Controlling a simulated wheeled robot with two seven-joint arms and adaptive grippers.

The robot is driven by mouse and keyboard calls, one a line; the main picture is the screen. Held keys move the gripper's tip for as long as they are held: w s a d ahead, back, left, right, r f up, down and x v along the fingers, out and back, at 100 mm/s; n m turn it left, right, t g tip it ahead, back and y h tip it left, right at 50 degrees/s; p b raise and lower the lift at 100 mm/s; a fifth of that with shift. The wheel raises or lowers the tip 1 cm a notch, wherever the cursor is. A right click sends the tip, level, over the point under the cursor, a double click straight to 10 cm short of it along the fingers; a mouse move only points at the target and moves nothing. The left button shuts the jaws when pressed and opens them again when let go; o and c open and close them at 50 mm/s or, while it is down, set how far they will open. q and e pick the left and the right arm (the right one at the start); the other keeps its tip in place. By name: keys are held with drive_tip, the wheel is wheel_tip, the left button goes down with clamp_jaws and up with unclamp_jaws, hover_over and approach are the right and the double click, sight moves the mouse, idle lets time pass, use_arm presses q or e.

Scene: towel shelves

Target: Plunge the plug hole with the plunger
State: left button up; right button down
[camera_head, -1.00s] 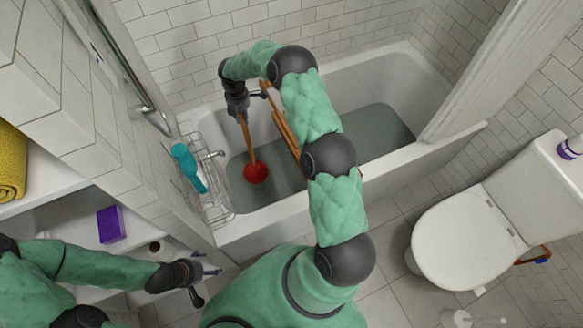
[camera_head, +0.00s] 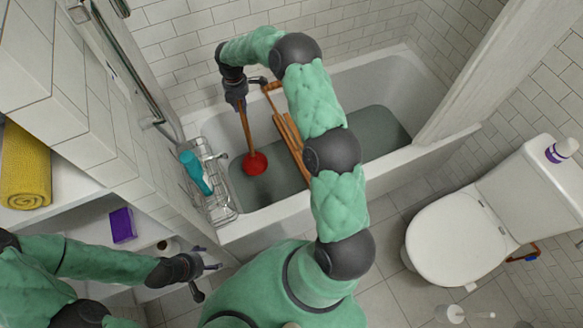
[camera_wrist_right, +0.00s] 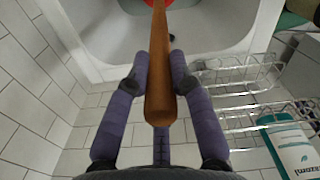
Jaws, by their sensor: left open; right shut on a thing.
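The plunger has a wooden handle (camera_head: 246,128) and a red cup (camera_head: 255,163). It stands nearly upright, cup down, over the dark water near the left end of the bathtub (camera_head: 418,150). My right gripper (camera_head: 238,100) is shut on the upper handle. The plug hole cannot be made out in the head view. A small dark spot shows beside the handle in the wrist view, too unclear to name. My left gripper (camera_head: 207,268) is open and empty, outside the tub, near the shelves.
A wire rack (camera_head: 218,202) with a teal bottle (camera_head: 195,172) hangs at the tub's left end. A wooden rack (camera_head: 288,132) lies across the tub behind my right arm. A toilet (camera_head: 455,243) stands right. Shelves hold a yellow towel (camera_head: 25,170) and a purple box (camera_head: 122,225).

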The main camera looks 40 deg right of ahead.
wheel_tip(320, 180, up, 18)
drive_tip(key=p, duration=1)
drive_tip(key=shift+f+p, duration=0.15)
drive_tip(key=shift+p, duration=0.25)
drive_tip(key=s+a+f+m+b, duration=0.3)
drive_tip(key=s+a+m+b, duration=0.2)
drive_tip(key=m, duration=0.4)
drive_tip(key=s+a+f+m+b, duration=0.4)
drive_tip(key=s+a+m+b, duration=0.2)
drive_tip(key=m, duration=0.4)
drive_tip(key=shift+s+a+f+m, duration=0.3)
drive_tip(key=shift+s+a, duration=0.35)
drive_tip(key=shift+s, duration=0.2)
